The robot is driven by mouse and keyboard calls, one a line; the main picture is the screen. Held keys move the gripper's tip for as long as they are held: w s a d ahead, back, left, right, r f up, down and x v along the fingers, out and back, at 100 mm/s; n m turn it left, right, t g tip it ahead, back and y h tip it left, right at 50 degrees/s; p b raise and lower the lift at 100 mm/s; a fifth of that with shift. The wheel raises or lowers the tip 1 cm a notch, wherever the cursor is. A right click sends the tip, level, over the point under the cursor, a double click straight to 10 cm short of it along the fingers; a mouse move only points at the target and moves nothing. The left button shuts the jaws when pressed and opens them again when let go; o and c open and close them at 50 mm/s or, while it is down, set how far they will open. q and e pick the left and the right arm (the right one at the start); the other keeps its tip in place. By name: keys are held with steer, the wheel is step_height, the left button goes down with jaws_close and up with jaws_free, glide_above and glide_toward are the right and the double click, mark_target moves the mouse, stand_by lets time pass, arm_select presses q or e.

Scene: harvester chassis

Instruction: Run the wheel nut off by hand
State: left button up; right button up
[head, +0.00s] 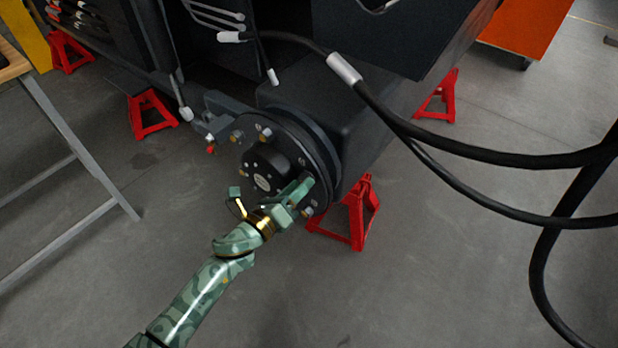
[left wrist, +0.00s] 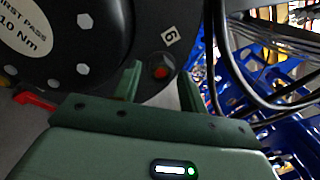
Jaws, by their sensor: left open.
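The dark round wheel hub (head: 264,165) sits on the chassis, with several nuts or studs around its flange. My left gripper (head: 297,196) is at the hub's lower right edge. In the left wrist view its two green fingers (left wrist: 160,76) stand apart, one on each side of a wheel nut or stud with a red end (left wrist: 160,71). I cannot tell whether either finger touches it. A small white "6" label (left wrist: 171,36) is on the flange beside it. The hub's centre cap (left wrist: 40,45) carries several pale bolt heads. My right gripper is not in view.
A red stand (head: 357,215) is close behind the hub, near my left gripper. Thick black hoses (head: 450,158) loop across the right side. A table leg (head: 80,140) stands at the left. Blue crates (left wrist: 285,60) show in the wrist view. The floor in front is clear.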

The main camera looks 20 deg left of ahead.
arm_select(q)
jaws_close()
steer(key=shift+s, duration=0.1)
steer(key=shift+s+n+p, duration=0.1)
steer(key=shift+n+p, duration=0.3)
steer(key=shift+n, duration=0.8)
steer(key=shift+a, duration=0.1)
steer(key=c, duration=0.7)
jaws_free()
jaws_close()
steer(key=shift+s, duration=0.1)
steer(key=shift+s, duration=0.1)
